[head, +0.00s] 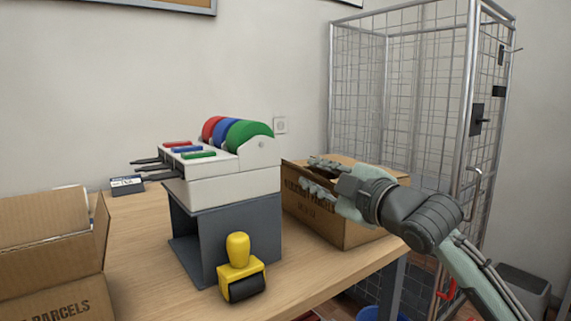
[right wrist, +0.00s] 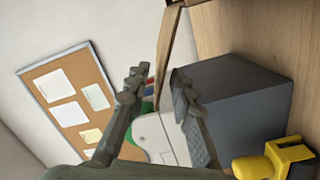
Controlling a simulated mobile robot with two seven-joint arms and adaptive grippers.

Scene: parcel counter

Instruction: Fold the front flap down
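A brown cardboard parcel box (head: 358,236) with dark print stands on the right part of the counter. My right gripper (head: 318,176) is at the box's upper front, its arm coming in from the right and hiding part of the box top. In the right wrist view the gripper (right wrist: 157,90) has its fingers spread apart. A thin cardboard panel (right wrist: 172,42), seen nearly edge-on, extends toward the gap between them; I cannot tell whether a finger touches it. My left gripper is not in view.
A white dispenser with coloured discs (head: 228,170) stands on a grey stand (head: 215,228) left of the box. A yellow stamp roller (head: 240,270) is in front. Another open carton (head: 50,255) is at the left. A wire cage (head: 400,90) rises behind.

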